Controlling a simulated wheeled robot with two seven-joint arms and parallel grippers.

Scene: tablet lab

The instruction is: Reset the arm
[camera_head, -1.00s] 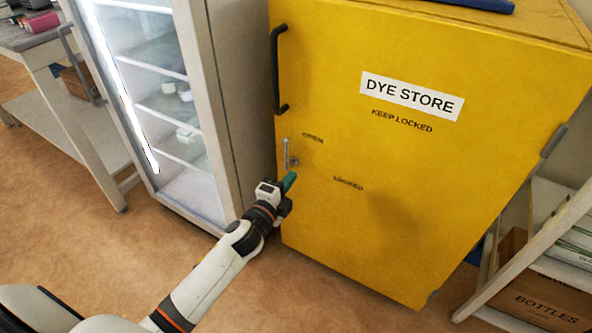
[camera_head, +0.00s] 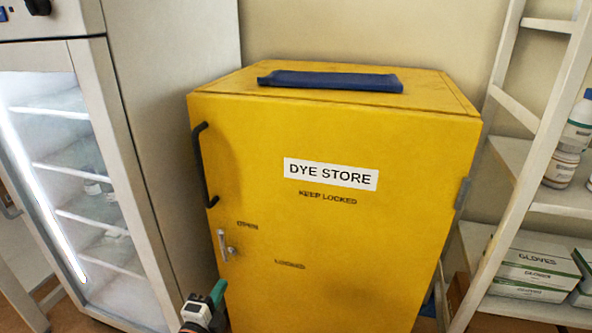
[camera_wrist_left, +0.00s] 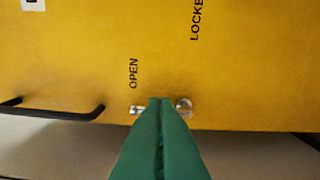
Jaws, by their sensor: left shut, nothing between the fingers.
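My left gripper (camera_head: 213,300) shows at the bottom of the head view, below the small latch handle (camera_head: 222,245) of the yellow dye store cabinet (camera_head: 330,235). In the left wrist view its green fingers (camera_wrist_left: 159,103) are together with nothing between them. The fingertips partly cover the latch (camera_wrist_left: 136,110) in that view; whether they touch it I cannot tell. The latch stands near the "OPEN" mark, and the cabinet door looks shut. My right gripper is not in view.
A glass-fronted fridge (camera_head: 130,190) stands to the left of the cabinet. A black door handle (camera_head: 204,165) sticks out above the latch. A blue flat object (camera_head: 330,81) lies on top. A shelf rack (camera_head: 520,100) with bottles and glove boxes (camera_head: 536,266) stands at the right.

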